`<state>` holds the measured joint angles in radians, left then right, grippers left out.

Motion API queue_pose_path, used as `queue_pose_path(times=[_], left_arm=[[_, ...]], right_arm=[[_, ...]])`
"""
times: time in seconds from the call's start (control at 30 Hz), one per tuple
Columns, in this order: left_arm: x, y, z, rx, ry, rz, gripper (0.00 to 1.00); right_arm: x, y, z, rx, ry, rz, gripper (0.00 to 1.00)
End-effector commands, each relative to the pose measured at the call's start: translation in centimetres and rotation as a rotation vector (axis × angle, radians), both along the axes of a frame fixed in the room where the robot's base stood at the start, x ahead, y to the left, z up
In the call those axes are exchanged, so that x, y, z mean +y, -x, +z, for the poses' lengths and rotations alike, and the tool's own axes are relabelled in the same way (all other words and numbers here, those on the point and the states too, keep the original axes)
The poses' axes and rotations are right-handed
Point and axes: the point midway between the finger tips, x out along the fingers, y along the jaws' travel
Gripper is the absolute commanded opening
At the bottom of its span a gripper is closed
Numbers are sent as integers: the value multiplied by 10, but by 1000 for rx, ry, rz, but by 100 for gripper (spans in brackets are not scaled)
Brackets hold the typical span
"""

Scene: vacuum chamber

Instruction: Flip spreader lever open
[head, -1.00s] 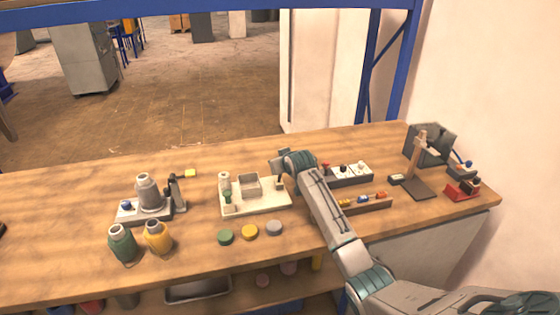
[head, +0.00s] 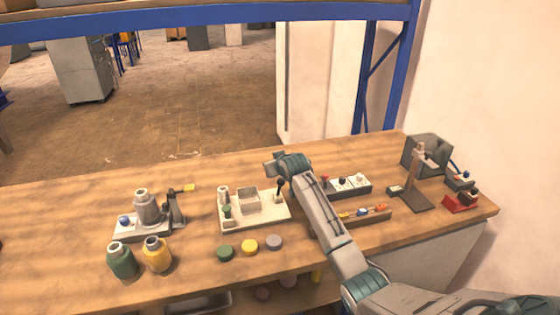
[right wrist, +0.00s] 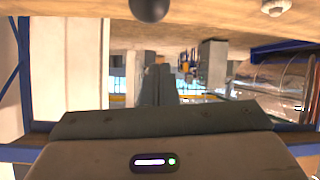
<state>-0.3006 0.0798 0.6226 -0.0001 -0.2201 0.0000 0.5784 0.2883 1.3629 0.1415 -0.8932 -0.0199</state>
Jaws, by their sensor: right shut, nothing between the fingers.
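A white base plate (head: 262,216) on the bench carries a square box (head: 248,198), a green-topped post (head: 227,212) and a black-knobbed lever (head: 281,185) at its far right corner. The lever stands roughly upright. I cannot tell whether this is the spreader lever. My right gripper (head: 270,169) is above and just behind this lever, apart from it as far as I see. In the right wrist view its fingers (right wrist: 156,85) are shut and empty, and a black round knob (right wrist: 150,8) shows at the top edge. My left gripper is out of view.
Left stands a device with a grey canister (head: 147,208) and a yellow-tipped arm (head: 189,188). Green (head: 121,262) and yellow (head: 157,255) bottles stand before it. A switch box (head: 346,185) and small-parts rack (head: 364,213) lie close to my right arm.

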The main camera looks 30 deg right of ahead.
Motion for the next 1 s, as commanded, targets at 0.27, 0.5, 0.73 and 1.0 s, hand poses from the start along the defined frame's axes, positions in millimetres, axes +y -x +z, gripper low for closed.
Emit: queue_pose_path(times=[0.27,0.5,0.73,1.0], left_arm=[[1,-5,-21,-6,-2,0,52],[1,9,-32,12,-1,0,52],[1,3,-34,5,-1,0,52],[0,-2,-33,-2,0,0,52]], right_arm=[[6,41,17,-1,5,2,0],[11,70,36,0,3,1,0],[13,81,45,1,1,0,0],[13,81,45,2,1,0,0]])
